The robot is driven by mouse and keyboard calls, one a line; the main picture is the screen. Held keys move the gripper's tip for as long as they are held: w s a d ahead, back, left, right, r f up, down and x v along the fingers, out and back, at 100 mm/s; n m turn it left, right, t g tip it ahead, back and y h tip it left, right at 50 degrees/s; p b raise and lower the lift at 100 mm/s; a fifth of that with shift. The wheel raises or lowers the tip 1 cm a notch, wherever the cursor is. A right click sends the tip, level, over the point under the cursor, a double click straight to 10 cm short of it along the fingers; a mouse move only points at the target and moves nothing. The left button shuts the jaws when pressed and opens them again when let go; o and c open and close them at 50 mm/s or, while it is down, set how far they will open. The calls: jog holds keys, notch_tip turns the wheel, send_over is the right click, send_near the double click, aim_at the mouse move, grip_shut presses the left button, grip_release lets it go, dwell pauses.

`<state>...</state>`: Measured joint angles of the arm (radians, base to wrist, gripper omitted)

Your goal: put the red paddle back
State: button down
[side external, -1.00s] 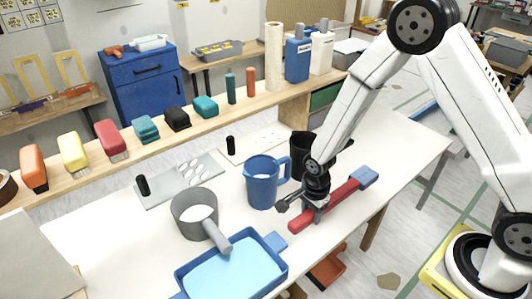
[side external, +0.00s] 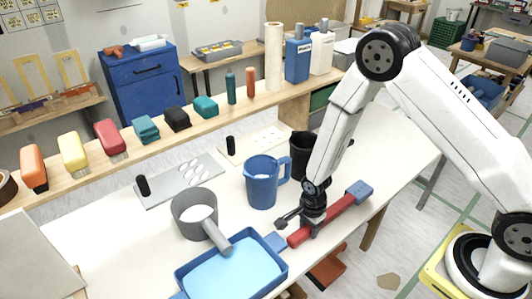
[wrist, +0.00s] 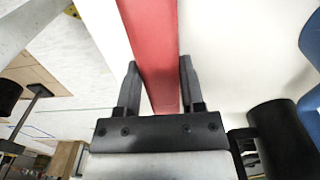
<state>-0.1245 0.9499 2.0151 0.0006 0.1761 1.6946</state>
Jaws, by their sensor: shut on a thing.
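The red paddle (side external: 336,208) is a long red bar with a blue block at its far right end. It lies slantwise over the front edge of the white table in the side view. My gripper (side external: 312,231) is shut on its red bar, close to the near left end. In the wrist view the red bar (wrist: 155,50) runs between the two dark fingers of my gripper (wrist: 160,85). I cannot tell whether the paddle touches the table or hangs just above it.
A blue jug (side external: 262,185) and a black mug (side external: 299,150) stand behind my gripper. A grey pot (side external: 190,222) and a blue tray (side external: 180,274) are to the left.

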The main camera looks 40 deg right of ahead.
jog(key=shift+f, duration=1)
jog(key=shift+f, duration=0.1)
jog(key=shift+c, duration=1)
grip_release()
jog(key=shift+f, duration=0.1)
jog(key=shift+d+r, duration=0.1)
jog(key=shift+r, duration=3.85)
